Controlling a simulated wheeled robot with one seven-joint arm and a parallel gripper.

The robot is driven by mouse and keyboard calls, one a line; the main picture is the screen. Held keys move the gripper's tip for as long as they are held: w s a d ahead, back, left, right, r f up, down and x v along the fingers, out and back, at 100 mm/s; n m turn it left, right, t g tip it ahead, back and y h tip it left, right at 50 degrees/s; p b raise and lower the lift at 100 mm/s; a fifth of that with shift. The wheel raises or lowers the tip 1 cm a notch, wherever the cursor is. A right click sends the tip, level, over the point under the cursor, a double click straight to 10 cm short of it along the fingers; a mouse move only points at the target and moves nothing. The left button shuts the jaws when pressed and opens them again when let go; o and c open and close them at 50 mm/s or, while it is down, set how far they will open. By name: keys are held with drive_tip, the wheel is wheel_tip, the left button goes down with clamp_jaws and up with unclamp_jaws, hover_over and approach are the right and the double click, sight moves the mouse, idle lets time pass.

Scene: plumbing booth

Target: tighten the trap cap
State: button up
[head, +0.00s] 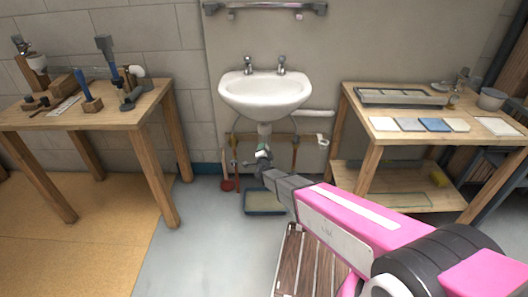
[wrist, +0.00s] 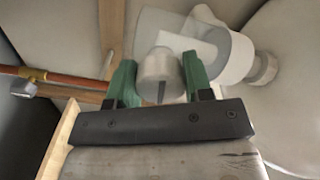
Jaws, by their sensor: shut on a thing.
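In the wrist view my gripper (wrist: 160,84) has its two green fingers on either side of a pale grey, rounded cap (wrist: 158,68) with a dark slot, and is shut on it. The white trap (wrist: 236,60) runs behind and to the right of the cap. In the head view my gripper (head: 262,155) is under the white sink (head: 265,92), at the foot of its drain pipe (head: 264,129). The cap is too small to make out there. How tight the cap sits cannot be told.
A copper pipe (wrist: 55,77) with a valve runs left of the trap. A shallow tray (head: 265,203) and a red plunger (head: 227,185) stand on the floor below. Wooden benches with tools (head: 140,117) and tiles (head: 365,151) flank the sink.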

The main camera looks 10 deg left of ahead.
drive_tip(key=shift+m, duration=1.1)
drive_tip(key=o, duration=0.9)
drive_tip(key=shift+s, duration=0.1)
drive_tip(key=v, duration=1)
drive_tip(key=shift+s, duration=0.35)
